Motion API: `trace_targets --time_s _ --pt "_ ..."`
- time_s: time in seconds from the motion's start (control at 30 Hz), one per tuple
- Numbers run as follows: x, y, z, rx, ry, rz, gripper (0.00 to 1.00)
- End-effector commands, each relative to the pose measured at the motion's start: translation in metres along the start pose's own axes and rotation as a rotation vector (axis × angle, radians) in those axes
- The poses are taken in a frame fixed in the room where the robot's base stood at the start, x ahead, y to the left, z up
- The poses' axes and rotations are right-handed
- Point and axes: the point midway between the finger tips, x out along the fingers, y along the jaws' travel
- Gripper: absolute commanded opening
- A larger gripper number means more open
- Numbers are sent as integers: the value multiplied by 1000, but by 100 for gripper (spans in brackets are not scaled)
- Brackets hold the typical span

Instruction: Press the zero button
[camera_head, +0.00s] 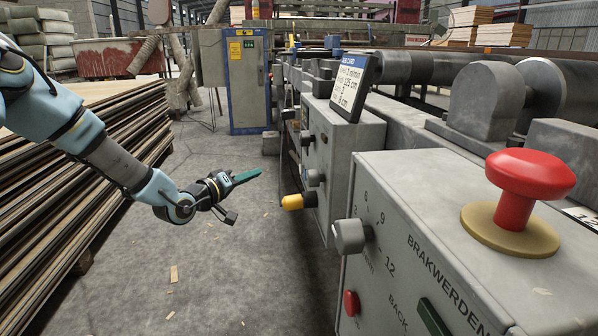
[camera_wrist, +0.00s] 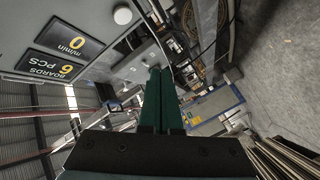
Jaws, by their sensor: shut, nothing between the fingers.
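My gripper (camera_head: 247,176) is shut and empty, its green fingers pointing right toward the machine's control cabinets. In the wrist view my gripper (camera_wrist: 160,72) has both green fingers side by side. A round white button (camera_wrist: 122,15) sits on a pale panel at the upper left there, apart from the fingertips. Dark displays beside it read 0 m/min (camera_wrist: 72,40) and BOARDS 6 PCS (camera_wrist: 49,67). No label naming the zero button is legible, so I cannot tell for sure which button it is.
The near cabinet bears a red mushroom button (camera_head: 527,178), a grey dial knob (camera_head: 350,236), a red button (camera_head: 351,303) and a green one (camera_head: 433,318). Board stacks (camera_head: 60,200) line the left; floor between is open.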

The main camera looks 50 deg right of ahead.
Motion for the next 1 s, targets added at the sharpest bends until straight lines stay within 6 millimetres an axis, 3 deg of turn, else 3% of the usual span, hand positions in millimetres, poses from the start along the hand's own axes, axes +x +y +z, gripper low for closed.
trace_targets --time_s 0.63,1.0 --pt "50 36 37 1 -2 1 0" --pt "61 44 45 1 -1 -1 0"
